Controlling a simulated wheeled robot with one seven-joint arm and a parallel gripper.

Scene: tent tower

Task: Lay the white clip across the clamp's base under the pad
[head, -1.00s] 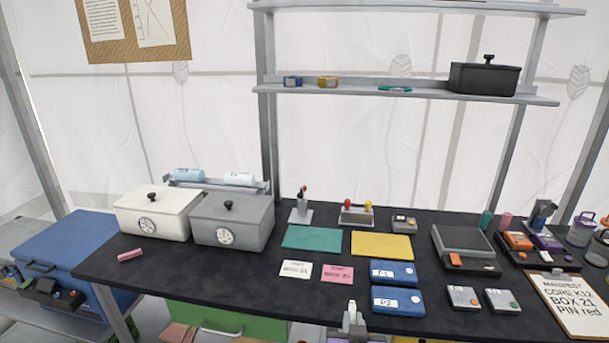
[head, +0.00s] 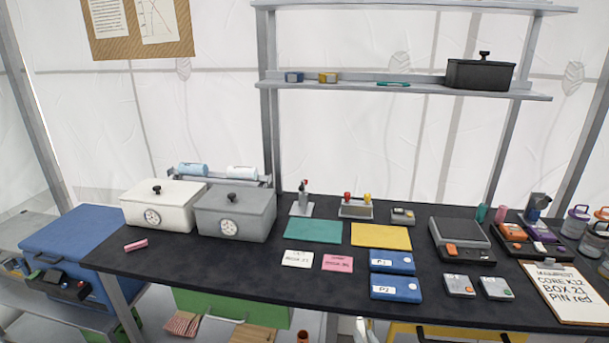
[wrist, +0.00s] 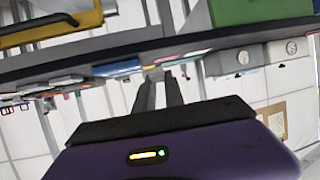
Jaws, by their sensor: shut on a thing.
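My gripper (wrist: 159,82) shows in the wrist view with its two grey fingers close together. It is shut on a small pale thing at the fingertips, which looks like the white clip (wrist: 155,73); its shape is mostly hidden. In the head view, the likely clamp (head: 302,203) stands at the back of the bench, with a flat grey base and an upright post with a dark and red top. Its pad is too small to make out. A pale part, likely my arm or gripper, shows below the bench's front edge. The gripper is well apart from the clamp.
The dark bench (head: 250,262) holds a teal mat (head: 314,230), a yellow mat (head: 381,236), two blue boxes, cards and a scale (head: 459,233). White (head: 163,206) and grey (head: 236,213) lidded boxes stand left. A shelf (head: 420,91) hangs above.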

